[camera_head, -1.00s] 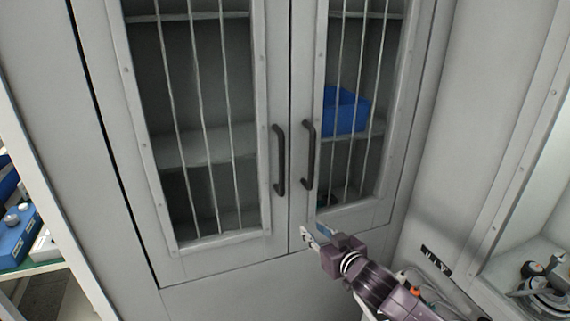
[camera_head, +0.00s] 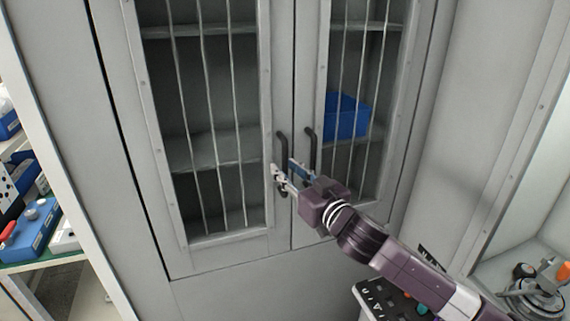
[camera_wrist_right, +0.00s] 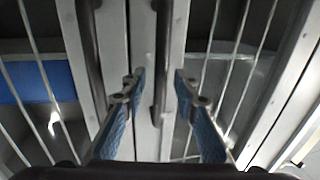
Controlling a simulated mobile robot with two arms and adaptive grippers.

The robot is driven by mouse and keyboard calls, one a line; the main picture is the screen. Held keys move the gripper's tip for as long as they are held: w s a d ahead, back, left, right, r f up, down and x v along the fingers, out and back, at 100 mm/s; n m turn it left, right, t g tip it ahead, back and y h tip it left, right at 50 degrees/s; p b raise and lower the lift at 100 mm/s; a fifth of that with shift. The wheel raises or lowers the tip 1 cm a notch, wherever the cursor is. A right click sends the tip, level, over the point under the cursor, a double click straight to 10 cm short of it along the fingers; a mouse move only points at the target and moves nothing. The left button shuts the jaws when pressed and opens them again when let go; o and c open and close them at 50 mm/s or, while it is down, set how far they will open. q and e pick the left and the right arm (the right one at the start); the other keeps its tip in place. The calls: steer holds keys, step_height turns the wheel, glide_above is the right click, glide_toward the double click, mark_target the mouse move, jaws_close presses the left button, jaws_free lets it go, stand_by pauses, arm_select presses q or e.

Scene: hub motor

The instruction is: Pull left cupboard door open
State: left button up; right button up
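The left cupboard door (camera_head: 220,249) is shut and has a barred window and a dark vertical handle (camera_head: 281,146). My right gripper (camera_head: 287,174) is at the lower part of this handle, its fingers apart. In the right wrist view, the left door's handle (camera_wrist_right: 162,65) runs between the two blue-padded fingers of the open gripper (camera_wrist_right: 160,88). A gap shows on each side of it. The right door (camera_head: 300,60) is also shut; its handle (camera_head: 311,150) is just right of the gripper. My left gripper is not in view.
A blue bin (camera_head: 346,117) is on a shelf behind the right door's bars. Shelving with blue items (camera_head: 30,228) stands at the left. A bay with equipment (camera_head: 530,280) is at the right.

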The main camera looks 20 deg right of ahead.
steer(key=shift+w+a, duration=0.1)
steer(key=shift+w, duration=0.4)
jaws_close()
